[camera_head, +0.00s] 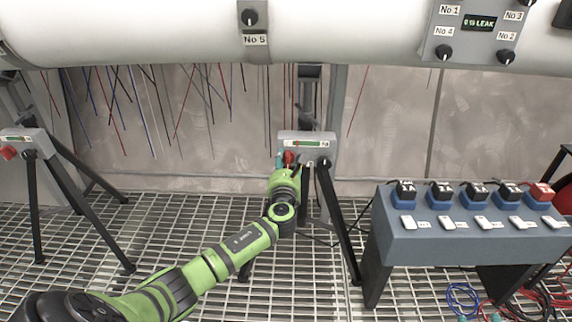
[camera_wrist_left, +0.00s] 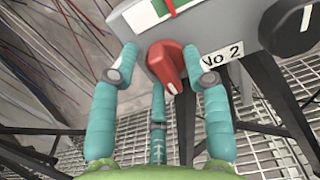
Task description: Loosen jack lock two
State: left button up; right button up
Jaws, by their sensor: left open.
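Jack two is a grey box (camera_head: 306,139) on black legs in the middle of the head view. In the left wrist view its grey housing (camera_wrist_left: 245,25) carries a "No 2" label (camera_wrist_left: 222,56). Its red lock knob (camera_wrist_left: 166,64) sticks out at the front, and the knob also shows in the head view (camera_head: 289,157). My left gripper (camera_head: 283,163) is at the knob. In the left wrist view the open teal fingers (camera_wrist_left: 163,75) stand on both sides of the knob, with a third finger below. I cannot tell whether any finger touches it. My right gripper is not in view.
A grey console (camera_head: 470,240) with several plugs and switches stands at the right. Another jack (camera_head: 27,143) with a red knob stands at the left. A white pipe (camera_head: 340,35) with dials crosses above. Thin coloured wires hang behind. The floor is metal grating.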

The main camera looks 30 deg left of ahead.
pick_arm(q)
grip_shut()
